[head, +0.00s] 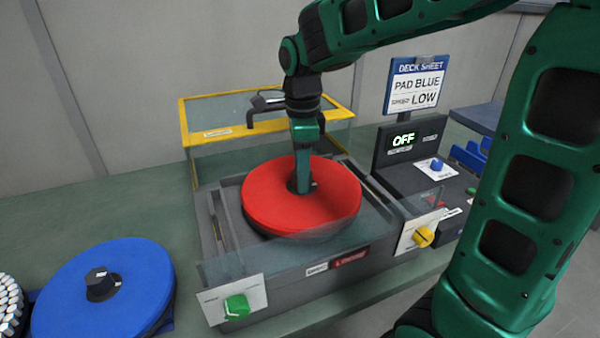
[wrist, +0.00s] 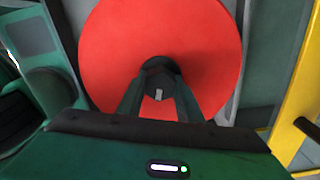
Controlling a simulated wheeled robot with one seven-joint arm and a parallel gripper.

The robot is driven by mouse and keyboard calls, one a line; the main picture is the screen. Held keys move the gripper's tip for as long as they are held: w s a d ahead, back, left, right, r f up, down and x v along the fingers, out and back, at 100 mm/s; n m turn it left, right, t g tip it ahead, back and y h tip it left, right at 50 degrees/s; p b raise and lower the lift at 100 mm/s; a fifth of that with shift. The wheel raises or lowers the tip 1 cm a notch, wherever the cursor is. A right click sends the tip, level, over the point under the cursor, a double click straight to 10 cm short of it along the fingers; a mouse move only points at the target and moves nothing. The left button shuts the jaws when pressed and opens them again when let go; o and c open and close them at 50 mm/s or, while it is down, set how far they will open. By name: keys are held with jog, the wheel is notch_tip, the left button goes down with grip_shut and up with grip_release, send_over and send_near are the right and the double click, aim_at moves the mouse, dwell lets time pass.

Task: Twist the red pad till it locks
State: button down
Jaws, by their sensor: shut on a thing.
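The red pad (head: 330,205) is a thick round disc lying flat in the grey machine (head: 300,262) in the head view. My gripper (head: 302,186) comes down on it from above and is shut on the dark hub at its centre. In the wrist view the red pad (wrist: 110,50) fills the middle, and my two fingers (wrist: 160,92) close on either side of the hub (wrist: 158,68). A small light grey mark shows on the hub between the fingers. The fingers hide part of the hub in the head view. I cannot tell whether the pad is locked.
A blue pad (head: 125,290) with a black knob lies at the lower left. A yellow-framed clear guard (head: 265,105) stands behind the red pad. A sign (head: 416,85) reads "PAD BLUE" and "LOW"; a display (head: 404,141) reads "OFF". Green (head: 236,307) and yellow (head: 424,236) knobs sit in front.

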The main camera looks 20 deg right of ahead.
jog(key=m, duration=0.4)
jog(key=shift+m, duration=0.3)
jog(key=m, duration=0.3)
jog(key=c, duration=1.2)
grip_release()
notch_tip(320, 180, up, 10)
jog(key=shift+w+r, duration=0.1)
jog(key=shift+r, duration=0.25)
